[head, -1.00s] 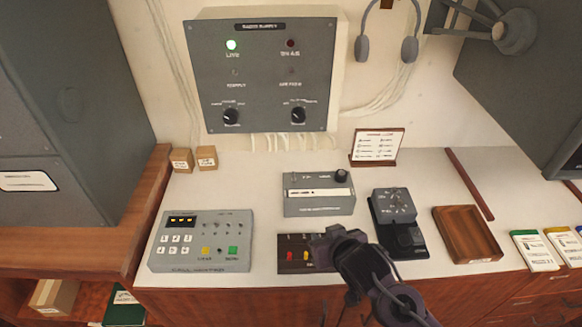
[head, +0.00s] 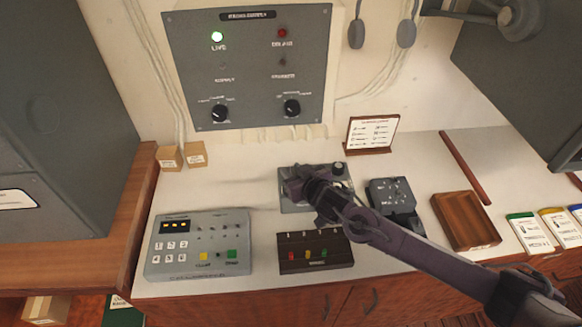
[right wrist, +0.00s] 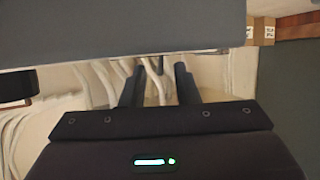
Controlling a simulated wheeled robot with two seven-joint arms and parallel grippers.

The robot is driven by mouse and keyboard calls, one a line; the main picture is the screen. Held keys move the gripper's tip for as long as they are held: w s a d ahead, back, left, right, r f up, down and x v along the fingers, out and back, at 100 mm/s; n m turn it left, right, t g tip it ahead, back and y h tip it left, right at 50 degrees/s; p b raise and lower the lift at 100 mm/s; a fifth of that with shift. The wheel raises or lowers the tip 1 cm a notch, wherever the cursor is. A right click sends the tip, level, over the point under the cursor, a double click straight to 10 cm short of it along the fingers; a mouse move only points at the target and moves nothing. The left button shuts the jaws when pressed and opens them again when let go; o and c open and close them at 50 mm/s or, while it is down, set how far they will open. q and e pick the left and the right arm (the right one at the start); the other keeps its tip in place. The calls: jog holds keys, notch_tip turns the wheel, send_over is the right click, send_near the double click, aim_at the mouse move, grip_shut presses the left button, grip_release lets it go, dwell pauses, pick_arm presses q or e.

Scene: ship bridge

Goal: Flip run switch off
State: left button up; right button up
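No label reading "run" is legible, so I cannot tell which control is the run switch. A grey device with a knob (head: 290,205) stands mid-counter, largely hidden by my right gripper (head: 293,183), which is over it; I cannot tell if they touch. In the right wrist view the two fingers (right wrist: 158,85) stand apart with nothing seen held between them. A dark switch box (head: 315,262) with coloured levers sits in front. A grey keypad panel (head: 198,262) with small switches is to its left. My left gripper is not in view.
A wall panel (head: 245,85) with knobs and lit lamps hangs behind, cables below it. A dark grey unit (head: 408,212), a wooden tray (head: 450,230) and a sign (head: 372,130) stand right. Small boxes (head: 170,158) sit left. The counter (head: 225,185) behind the keypad is clear.

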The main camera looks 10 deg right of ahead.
jog(key=shift+w+a+f, duration=0.1)
jog(key=shift+w+a, duration=0.05)
jog(key=shift+w, duration=0.25)
jog(key=shift+w+f, duration=0.1)
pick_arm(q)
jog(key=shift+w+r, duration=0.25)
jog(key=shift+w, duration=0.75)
pick_arm(e)
jog(key=shift+c, duration=0.5)
jog(key=c, duration=0.5)
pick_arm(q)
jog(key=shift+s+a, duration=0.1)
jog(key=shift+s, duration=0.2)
pick_arm(e)
grip_shut()
